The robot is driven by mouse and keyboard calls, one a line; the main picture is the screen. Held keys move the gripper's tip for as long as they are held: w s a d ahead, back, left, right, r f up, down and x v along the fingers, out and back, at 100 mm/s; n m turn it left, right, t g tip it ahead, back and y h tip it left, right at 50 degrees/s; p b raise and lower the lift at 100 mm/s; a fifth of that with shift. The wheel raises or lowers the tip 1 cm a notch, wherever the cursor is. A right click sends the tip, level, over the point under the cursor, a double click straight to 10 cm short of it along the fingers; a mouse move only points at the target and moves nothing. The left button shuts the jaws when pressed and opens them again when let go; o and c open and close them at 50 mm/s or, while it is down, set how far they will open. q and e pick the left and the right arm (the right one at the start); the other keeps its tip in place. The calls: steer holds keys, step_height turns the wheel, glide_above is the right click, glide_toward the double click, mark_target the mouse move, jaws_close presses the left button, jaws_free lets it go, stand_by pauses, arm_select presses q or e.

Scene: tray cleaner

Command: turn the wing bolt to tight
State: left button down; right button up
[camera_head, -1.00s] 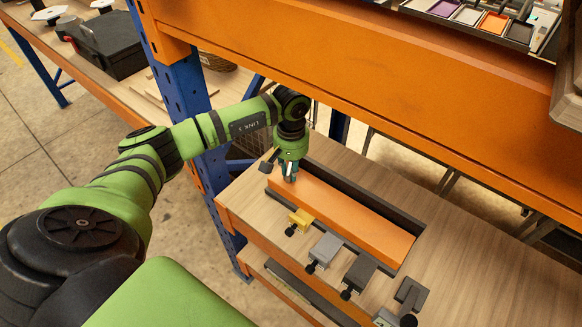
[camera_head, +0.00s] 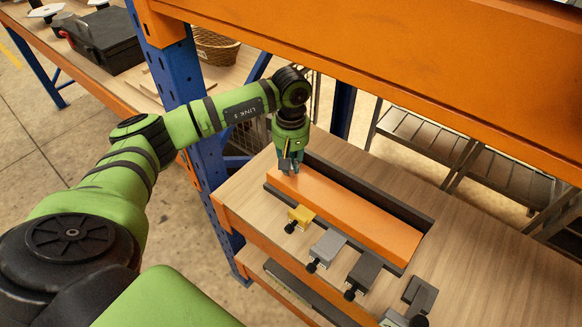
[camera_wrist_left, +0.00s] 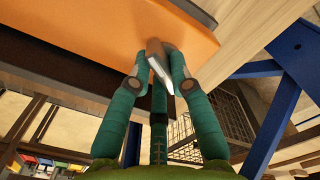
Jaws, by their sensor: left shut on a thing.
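My left gripper (camera_head: 290,168) points down at the far left end of a long orange block (camera_head: 350,212) on the wooden table. In the left wrist view, the fingers of my left gripper (camera_wrist_left: 160,68) are shut on a small piece with a silver face and a brown top, likely the wing bolt (camera_wrist_left: 160,66). It stands at the orange surface (camera_wrist_left: 110,30); the fingers hide much of it. Whether it is tight cannot be told. My right gripper is not in view.
A dark frame (camera_head: 380,197) edges the block's far side. Yellow (camera_head: 301,215), silver (camera_head: 327,245) and dark grey (camera_head: 362,270) clamps with black knobs line its near side. An orange beam (camera_head: 400,70) and blue post (camera_head: 180,85) stand close to my arm.

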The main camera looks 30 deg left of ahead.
arm_select(q)
steer(key=n+b, duration=0.3)
steer(key=n, duration=0.2)
steer(key=shift+a+f+n, duration=0.1)
steer(key=shift+n, duration=0.2)
steer(key=n+b, duration=0.1)
steer(key=n, duration=0.1)
steer(key=shift+n, duration=0.3)
steer(key=n+b, duration=0.1)
steer(key=n, duration=0.2)
steer(key=shift+a+n+b, duration=0.1)
steer(key=shift+n+b, duration=0.2)
steer(key=shift+b, duration=0.05)
steer(key=n+b, duration=0.1)
steer(key=n, duration=0.5)
steer(key=shift+s+a, duration=0.1)
steer(key=n+b, duration=0.1)
steer(key=n, duration=0.5)
steer(key=shift+s, duration=0.1)
steer(key=shift+n, duration=0.4)
steer(key=c, duration=1.1)
jaws_free()
